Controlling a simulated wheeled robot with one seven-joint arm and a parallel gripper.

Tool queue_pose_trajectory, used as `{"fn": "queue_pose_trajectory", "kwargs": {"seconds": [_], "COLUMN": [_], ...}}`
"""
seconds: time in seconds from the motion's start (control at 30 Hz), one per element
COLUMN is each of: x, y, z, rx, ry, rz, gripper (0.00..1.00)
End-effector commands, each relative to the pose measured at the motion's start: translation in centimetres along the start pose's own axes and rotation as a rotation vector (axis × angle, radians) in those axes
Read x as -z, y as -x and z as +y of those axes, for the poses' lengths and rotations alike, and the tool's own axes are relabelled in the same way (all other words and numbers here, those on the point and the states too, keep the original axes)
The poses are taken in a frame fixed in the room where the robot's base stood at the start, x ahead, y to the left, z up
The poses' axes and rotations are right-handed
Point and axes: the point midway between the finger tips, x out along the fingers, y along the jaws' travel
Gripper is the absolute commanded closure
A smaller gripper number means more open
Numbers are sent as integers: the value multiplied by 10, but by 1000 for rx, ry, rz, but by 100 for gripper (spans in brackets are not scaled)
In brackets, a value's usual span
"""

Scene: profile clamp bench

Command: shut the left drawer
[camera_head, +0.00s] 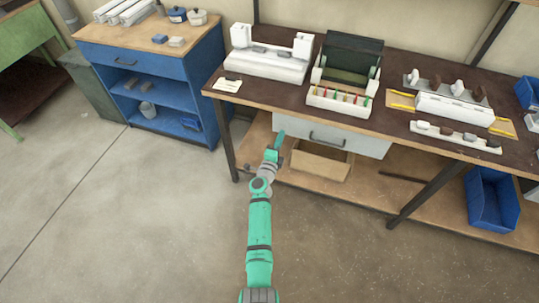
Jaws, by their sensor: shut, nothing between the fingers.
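A pale grey drawer (358,144) with a dark bar handle (327,140) sits under the front edge of the dark-topped workbench. Its front looks close to the bench edge; I cannot tell whether a small gap is left. A blue drawer (100,56) with a handle is in the blue cabinet at left, and its front looks flush. My gripper (280,134) is shut and empty. In the picture it is at the left end of the grey drawer, left of the handle, and hides part of that end. I cannot tell whether it touches the front.
The workbench top (392,122) carries a white fixture (268,65), a parts box (338,98) and white clamp blocks (455,108). Below are a cardboard box (320,165) on the shelf and a blue bin (490,205). The bench legs (228,145) flank the drawer. The floor in front is clear.

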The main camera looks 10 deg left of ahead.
Motion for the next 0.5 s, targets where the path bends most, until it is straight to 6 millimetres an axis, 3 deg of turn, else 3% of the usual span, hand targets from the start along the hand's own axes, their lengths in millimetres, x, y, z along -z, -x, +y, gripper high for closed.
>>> {"fn": "queue_pose_trajectory", "kwargs": {"seconds": [0.2,0.5], "x": [2,-13], "y": [42,93], "z": [2,1], "rx": [-1,0], "ry": [2,3], "rz": [1,-19], "gripper": [100,100]}}
